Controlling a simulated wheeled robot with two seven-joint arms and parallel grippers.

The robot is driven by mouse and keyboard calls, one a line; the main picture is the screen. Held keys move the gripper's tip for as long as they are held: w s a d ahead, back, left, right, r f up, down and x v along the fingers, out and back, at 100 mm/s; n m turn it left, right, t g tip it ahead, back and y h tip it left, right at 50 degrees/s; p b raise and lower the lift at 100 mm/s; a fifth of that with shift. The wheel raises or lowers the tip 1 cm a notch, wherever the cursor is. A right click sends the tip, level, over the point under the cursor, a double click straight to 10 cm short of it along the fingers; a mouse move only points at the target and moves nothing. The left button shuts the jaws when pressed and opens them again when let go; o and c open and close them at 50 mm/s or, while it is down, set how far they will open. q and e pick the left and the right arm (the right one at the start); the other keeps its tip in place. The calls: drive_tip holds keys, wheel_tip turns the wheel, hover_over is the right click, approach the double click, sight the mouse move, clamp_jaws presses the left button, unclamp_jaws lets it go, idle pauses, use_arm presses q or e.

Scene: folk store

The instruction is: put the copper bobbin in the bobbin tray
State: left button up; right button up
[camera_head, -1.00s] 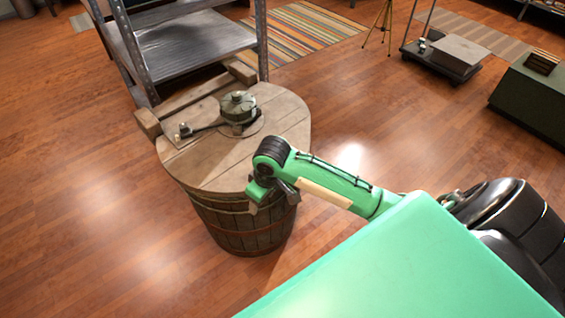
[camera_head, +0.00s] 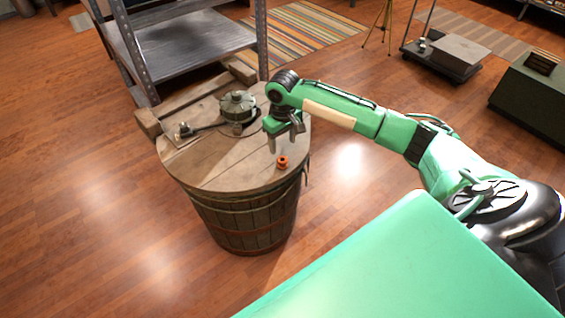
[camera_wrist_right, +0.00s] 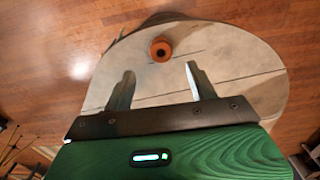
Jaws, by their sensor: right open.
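The copper bobbin (camera_head: 282,162), small and orange, stands on the round wooden barrel top (camera_head: 225,172) near its right front edge. In the right wrist view the bobbin (camera_wrist_right: 161,50) shows its end with a dark hole, just beyond and between the fingertips. My right gripper (camera_head: 286,142) is open and empty above the barrel top, apart from the bobbin. Its two spread fingers (camera_wrist_right: 160,70) also show in the right wrist view. I cannot make out a bobbin tray for certain in either view. My left gripper is not in view.
A grey-green round metal device (camera_head: 238,106) with a dark arm sits on the back of the barrel top. A metal shelf rack (camera_head: 185,45) stands behind the barrel. A dark green chest (camera_head: 530,100) is at far right. The wooden floor around is mostly clear.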

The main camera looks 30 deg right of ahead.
sight(283, 159)
wheel_tip(283, 159, down, 9)
drive_tip(key=shift+a+r, duration=0.1)
drive_tip(key=shift+r, duration=0.05)
drive_tip(key=c, duration=1.1)
drive_tip(key=shift+r, duration=0.1)
drive_tip(key=shift+c, duration=0.2)
